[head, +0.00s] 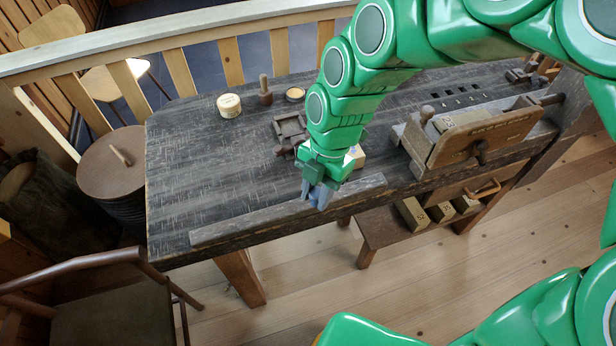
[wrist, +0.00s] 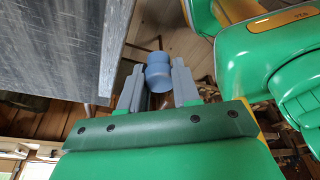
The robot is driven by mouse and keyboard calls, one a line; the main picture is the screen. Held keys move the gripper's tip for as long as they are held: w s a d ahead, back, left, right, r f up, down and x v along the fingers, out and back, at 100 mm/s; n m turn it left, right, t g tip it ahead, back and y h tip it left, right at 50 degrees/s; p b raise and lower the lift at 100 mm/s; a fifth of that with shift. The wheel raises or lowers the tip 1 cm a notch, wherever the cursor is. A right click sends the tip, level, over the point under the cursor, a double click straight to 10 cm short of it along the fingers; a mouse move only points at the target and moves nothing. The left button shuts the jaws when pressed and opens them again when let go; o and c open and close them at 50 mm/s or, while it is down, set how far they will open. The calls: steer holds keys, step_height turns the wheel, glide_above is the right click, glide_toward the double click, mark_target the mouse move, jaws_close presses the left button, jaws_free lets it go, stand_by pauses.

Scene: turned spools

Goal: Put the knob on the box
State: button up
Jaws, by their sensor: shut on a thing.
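The knob (wrist: 158,74) is a blue-grey, stepped round piece between the fingers of my gripper (wrist: 157,88) in the wrist view. My gripper is shut on it. In the head view my gripper (head: 317,194) points down at the bench's front edge, and the knob cannot be told apart from the grey-blue fingers. A small pale box-like thing (head: 357,156) stands on the bench just behind and right of my gripper, mostly hidden by my arm. I cannot tell for sure that it is the box.
The dark workbench (head: 200,160) carries a cream tin (head: 229,105), a wooden piece with a peg (head: 265,96), a small round tin (head: 295,94), a dark wooden frame (head: 289,128) and a large vise (head: 485,137). Its left part is clear. A chair (head: 95,310) stands front left.

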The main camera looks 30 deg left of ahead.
steer(key=w+a+r+m+t+y, duration=0.2)
steer(key=w+a+r+m, duration=0.1)
steer(key=w+a+m, duration=0.9)
steer(key=m+t, duration=0.1)
steer(key=m, duration=0.3)
glide_above(225, 100)
steer(key=d, duration=0.1)
steer(key=shift+y, duration=0.3)
steer(key=shift+d+f, duration=0.2)
steer(key=shift+f, duration=3.55)
steer(key=shift+f, duration=0.1)
steer(key=shift+w+a+f, duration=0.1)
steer(key=shift+a+f, duration=0.1)
steer(key=shift+f, duration=1.5)
